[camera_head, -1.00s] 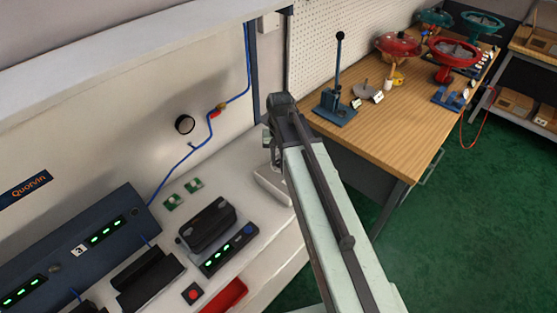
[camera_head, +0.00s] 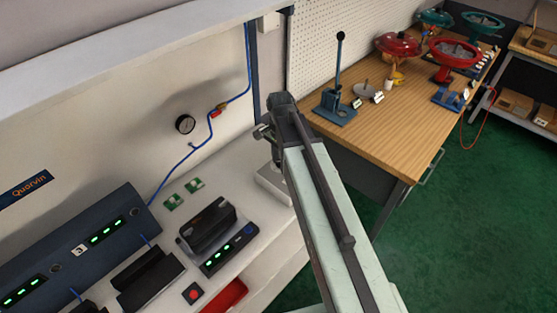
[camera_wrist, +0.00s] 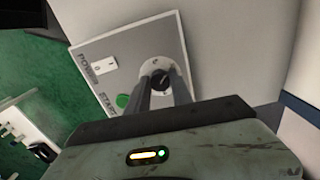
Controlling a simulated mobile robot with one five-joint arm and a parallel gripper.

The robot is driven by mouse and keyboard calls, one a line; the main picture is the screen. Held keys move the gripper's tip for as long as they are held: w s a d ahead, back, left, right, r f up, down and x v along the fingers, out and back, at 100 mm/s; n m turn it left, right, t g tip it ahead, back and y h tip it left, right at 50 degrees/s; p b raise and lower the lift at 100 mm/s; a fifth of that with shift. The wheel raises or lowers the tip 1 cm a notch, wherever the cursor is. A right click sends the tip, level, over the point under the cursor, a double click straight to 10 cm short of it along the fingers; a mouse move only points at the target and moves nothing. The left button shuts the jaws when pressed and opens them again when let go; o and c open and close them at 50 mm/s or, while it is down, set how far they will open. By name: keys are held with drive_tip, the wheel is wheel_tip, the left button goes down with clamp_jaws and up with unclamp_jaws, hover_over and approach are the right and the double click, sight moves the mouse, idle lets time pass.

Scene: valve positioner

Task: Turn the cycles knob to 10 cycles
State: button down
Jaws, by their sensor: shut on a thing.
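The cycles knob (camera_wrist: 161,79) is a small black knob on a round pale dial in the wrist view. It is on a light grey control box (camera_wrist: 153,38) beside a white power switch (camera_wrist: 103,66) and a green button (camera_wrist: 122,101). My gripper (camera_wrist: 162,86) is shut on the knob, one finger on each side. The fingers hide part of the knob and dial, and I cannot read the knob's setting. In the head view, the control box (camera_head: 272,184) stands on the white bench, partly hidden by my arm.
On the bench to the left are a black device (camera_head: 208,226), a blue panel (camera_head: 78,252) with green lights, and a red button (camera_head: 193,293).

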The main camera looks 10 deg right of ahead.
drive_tip(key=shift+s+d+m, duration=0.1)
drive_tip(key=shift+m, duration=1)
drive_tip(key=c, duration=1.1)
unclamp_jaws()
drive_tip(key=shift+d, duration=0.1)
drive_tip(key=shift+r+p, duration=0.5)
drive_tip(key=shift+p, duration=0.05)
wheel_tip(320, 180, up, 7)
drive_tip(key=p, duration=0.7)
drive_tip(key=shift+f, duration=0.1)
